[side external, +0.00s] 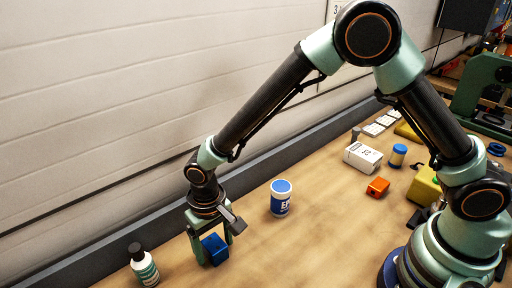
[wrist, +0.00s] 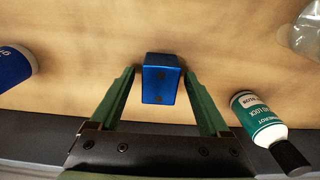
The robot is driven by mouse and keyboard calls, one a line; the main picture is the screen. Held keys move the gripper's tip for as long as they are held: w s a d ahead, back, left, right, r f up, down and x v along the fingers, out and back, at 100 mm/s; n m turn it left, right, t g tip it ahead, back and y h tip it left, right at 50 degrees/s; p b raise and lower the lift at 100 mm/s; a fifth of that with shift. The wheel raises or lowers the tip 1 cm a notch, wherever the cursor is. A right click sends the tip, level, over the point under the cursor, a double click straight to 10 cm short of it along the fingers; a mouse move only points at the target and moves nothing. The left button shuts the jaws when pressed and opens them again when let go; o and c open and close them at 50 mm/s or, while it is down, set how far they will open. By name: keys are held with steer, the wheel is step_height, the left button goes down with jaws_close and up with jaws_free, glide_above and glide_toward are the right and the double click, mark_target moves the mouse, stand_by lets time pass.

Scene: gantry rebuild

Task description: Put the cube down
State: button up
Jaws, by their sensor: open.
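The blue cube (side external: 214,249) rests on the wooden bench in the side external view. In the wrist view the cube (wrist: 160,79) sits between the two green fingers, with a visible gap on each side. My gripper (side external: 210,256) points down around the cube in the side external view. In the wrist view my gripper (wrist: 160,86) is open, its fingertips on either side of the cube. One finger partly hides the cube's left side in the side external view.
A white and green bottle (side external: 145,266) stands left of my gripper. A blue-lidded tub (side external: 281,198) stands to the right. A white box (side external: 363,157), a small blue and yellow jar (side external: 397,155) and an orange block (side external: 378,187) are farther right. Bench between is clear.

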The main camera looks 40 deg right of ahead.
mark_target(214, 243)
step_height(214, 243, up, 12)
steer(key=d+r+t, duration=0.3)
steer(key=d+r, duration=0.7)
steer(key=d, duration=0.4)
steer(key=s+d+r+t, duration=0.2)
steer(key=s+d, duration=0.5)
steer(key=d, duration=0.4)
steer(key=shift+t, duration=0.3)
